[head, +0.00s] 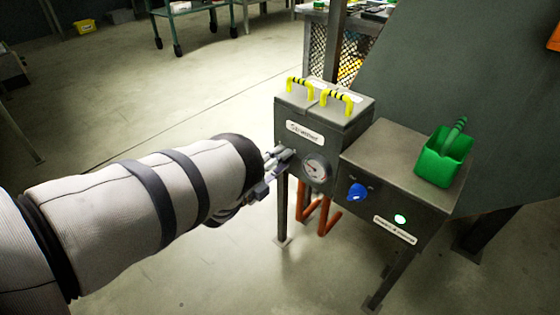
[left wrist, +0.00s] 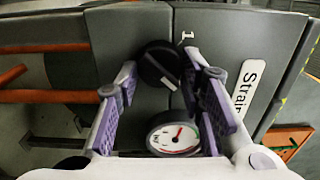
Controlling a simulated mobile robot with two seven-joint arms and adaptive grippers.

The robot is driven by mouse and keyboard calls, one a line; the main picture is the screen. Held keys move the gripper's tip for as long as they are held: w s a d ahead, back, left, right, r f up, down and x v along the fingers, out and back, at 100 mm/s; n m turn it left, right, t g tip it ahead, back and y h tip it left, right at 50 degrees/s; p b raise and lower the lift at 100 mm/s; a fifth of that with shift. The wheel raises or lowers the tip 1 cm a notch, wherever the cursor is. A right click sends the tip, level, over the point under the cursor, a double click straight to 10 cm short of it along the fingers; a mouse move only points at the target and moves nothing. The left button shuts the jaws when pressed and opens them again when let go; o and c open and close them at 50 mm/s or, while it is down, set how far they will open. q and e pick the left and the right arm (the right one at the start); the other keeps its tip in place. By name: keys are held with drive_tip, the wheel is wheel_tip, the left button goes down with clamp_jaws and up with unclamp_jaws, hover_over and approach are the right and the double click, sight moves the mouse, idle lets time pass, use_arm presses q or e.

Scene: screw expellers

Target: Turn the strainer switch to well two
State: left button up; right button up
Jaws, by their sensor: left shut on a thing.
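The strainer switch is a round black knob (left wrist: 160,62) with a white pointer mark, on the grey strainer box (head: 318,143). In the left wrist view the pointer lies toward the lower right of the knob, and a white "1" is printed above right of it. My left gripper (head: 284,156) is at the left part of the box front, its fingers on either side of the knob; it also shows in the left wrist view (left wrist: 164,72). It is shut on the knob. In the head view the gripper hides the knob. No "2" mark is visible. My right gripper is out of view.
A dial gauge (head: 317,167) sits right beside the gripper. Two yellow handles (head: 336,98) top the strainer box. To its right is a box with a blue knob (head: 357,192), a lit lamp (head: 400,219) and a green scoop (head: 443,160). Open floor lies left.

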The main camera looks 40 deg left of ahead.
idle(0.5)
use_arm(q)
drive_tip(key=o, duration=1.1)
drive_tip(key=shift+o, duration=0.2)
drive_tip(key=shift+s, duration=0.1)
drive_tip(key=s+a, duration=0.1)
drive_tip(key=s, duration=1.1)
